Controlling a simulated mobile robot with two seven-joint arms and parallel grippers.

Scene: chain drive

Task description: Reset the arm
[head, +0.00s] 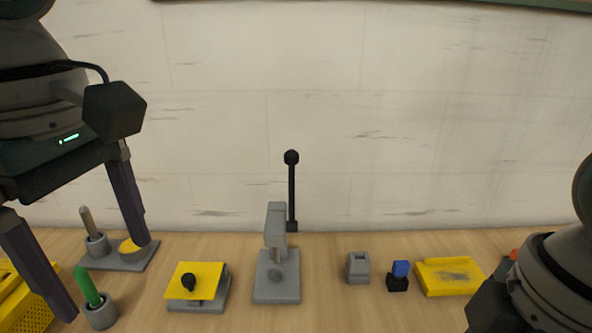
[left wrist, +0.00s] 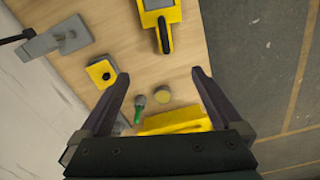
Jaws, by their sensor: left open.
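My left gripper (head: 103,278) is open and empty at the left of the head view, its two dark fingers spread wide above the table. In the left wrist view, the open gripper (left wrist: 162,75) has bare tabletop between its fingertips. A green peg in a grey round holder (head: 101,311) stands near the lower fingertip in the head view. The green peg also shows between the fingers in the left wrist view (left wrist: 138,112). Part of my right arm shows at the lower right of the head view; its fingers are out of frame.
A grey base (head: 133,261) with a peg stands behind the left fingers. A yellow-topped block (head: 197,280), a grey lever press (head: 277,288), a small grey block (head: 358,268), a blue-topped piece (head: 400,270) and a yellow tray (head: 438,290) line the table. A wall stands behind.

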